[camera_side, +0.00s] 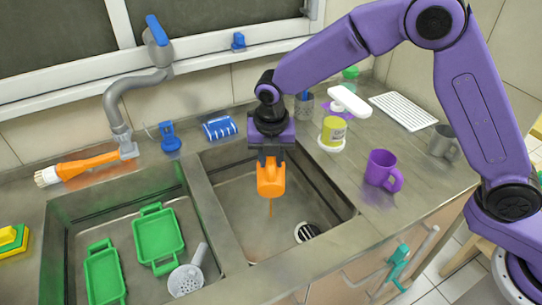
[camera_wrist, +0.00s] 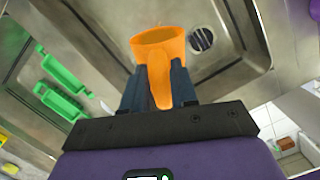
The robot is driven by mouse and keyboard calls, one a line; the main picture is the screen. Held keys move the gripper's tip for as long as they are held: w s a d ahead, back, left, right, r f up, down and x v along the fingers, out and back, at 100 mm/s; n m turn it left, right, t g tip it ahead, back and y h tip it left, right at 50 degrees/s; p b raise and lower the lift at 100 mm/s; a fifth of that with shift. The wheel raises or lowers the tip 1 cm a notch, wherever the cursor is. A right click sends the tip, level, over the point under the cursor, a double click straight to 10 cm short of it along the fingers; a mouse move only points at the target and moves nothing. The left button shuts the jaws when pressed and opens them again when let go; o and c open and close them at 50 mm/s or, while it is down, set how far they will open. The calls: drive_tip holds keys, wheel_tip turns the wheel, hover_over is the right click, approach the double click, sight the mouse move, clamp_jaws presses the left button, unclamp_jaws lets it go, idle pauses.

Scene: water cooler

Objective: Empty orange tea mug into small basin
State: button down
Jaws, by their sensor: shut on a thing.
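The orange tea mug (camera_side: 271,180) is held over the small basin (camera_side: 320,205), the right-hand one of two sunk in the counter. It is tilted, and a thin brownish stream runs down from it into the basin in the side view. My gripper (camera_side: 270,155) is shut on the mug and points down. In the wrist view my gripper's dark fingers (camera_wrist: 158,88) close on the handle side of the orange mug (camera_wrist: 160,42). The mug's inside is mostly hidden. The basin's round drain (camera_side: 307,232) lies to the right of the mug, also visible in the wrist view (camera_wrist: 202,40).
The larger left basin (camera_side: 60,215) holds green trays (camera_side: 158,238) and a pale strainer (camera_side: 187,280). A purple mug (camera_side: 382,169), a yellow-green cup (camera_side: 333,131) and a grey mug (camera_side: 442,143) stand on the right counter. A grey faucet (camera_side: 120,110) rises behind the left basin.

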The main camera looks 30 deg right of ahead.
sight(271, 170)
idle(0.4)
drive_tip(key=shift+w+d+f+g, duration=0.15)
drive_tip(key=shift+w+g, duration=0.1)
drive_tip(key=shift+g, duration=0.05)
drive_tip(key=shift+w+d+f+g+y, duration=0.15)
drive_tip(key=shift+w+g+y, duration=0.2)
drive_tip(key=shift+g+y, duration=0.05)
idle(0.4)
drive_tip(key=shift+s, duration=0.1)
idle(0.3)
drive_tip(key=shift+s+a+r+t+h, duration=0.2)
drive_tip(key=shift+s+a+t+h, duration=0.1)
drive_tip(key=shift+s+t, duration=0.2)
drive_tip(key=shift+s+a+r+t+h, duration=0.2)
drive_tip(key=shift+s+t+h, duration=0.15)
drive_tip(key=shift+t, duration=0.25)
drive_tip(key=shift+s+a+r+t+h, duration=0.1)
drive_tip(key=shift+s+a+t+h, duration=0.15)
drive_tip(key=shift+s+t, duration=0.2)
drive_tip(key=shift+s+a+r+t+h, duration=0.1)
drive_tip(key=shift+s+t+h, duration=0.1)
drive_tip(key=shift+s+t, duration=0.25)
drive_tip(key=shift+f+t, duration=0.1)
drive_tip(key=shift+t, duration=0.2)
drive_tip(key=shift+s+a+f+t+h, duration=0.1)
drive_tip(key=shift+s+a+t+h, duration=0.2)
drive_tip(key=shift+s+t+h, duration=0.45)
drive_tip(key=shift+w+t, duration=0.1)
drive_tip(key=shift+t, duration=0.15)
